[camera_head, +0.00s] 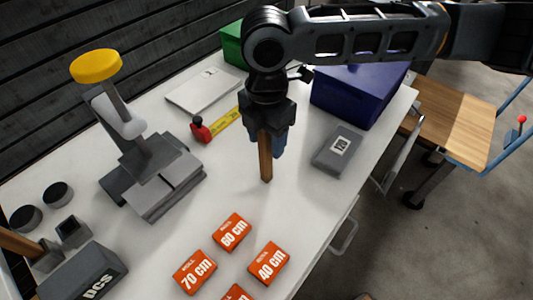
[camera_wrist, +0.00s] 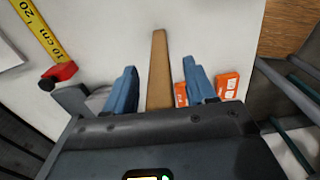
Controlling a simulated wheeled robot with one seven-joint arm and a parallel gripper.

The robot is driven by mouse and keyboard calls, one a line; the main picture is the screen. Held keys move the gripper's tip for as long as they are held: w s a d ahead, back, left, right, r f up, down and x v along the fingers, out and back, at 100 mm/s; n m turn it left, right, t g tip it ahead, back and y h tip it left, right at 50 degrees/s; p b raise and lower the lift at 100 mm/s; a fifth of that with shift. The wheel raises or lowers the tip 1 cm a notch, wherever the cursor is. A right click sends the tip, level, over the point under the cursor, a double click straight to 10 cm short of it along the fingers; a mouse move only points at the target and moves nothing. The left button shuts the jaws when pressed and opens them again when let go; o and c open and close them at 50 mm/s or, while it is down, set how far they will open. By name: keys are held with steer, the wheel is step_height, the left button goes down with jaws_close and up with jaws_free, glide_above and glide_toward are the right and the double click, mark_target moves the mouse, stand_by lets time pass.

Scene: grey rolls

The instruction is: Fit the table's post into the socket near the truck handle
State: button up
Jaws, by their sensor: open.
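A brown wooden post (camera_head: 265,158) is at the middle of the white table (camera_head: 215,200), below my wrist. Its upper part is hidden by my gripper (camera_head: 272,140) in the head view. In the wrist view the post (camera_wrist: 158,70) runs between the two blue fingers of my gripper (camera_wrist: 160,82), with a gap on each side. The fingers are open. I cannot tell whether the post's lower end touches the table. A small grey square socket (camera_head: 72,232) is at the table's left. A wooden cart (camera_head: 455,118) with blue rails stands at the right; no socket shows clearly near its handle.
A grey stand with a yellow top (camera_head: 97,66) is left. A purple box (camera_head: 358,92) and a grey labelled block (camera_head: 338,150) are right of my gripper. Orange cards (camera_head: 232,231) lie in front. A yellow tape measure (camera_head: 226,122) lies behind, left.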

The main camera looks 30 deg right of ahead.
steer(key=shift+f, duration=0.25)
jaws_close()
stand_by(0.3)
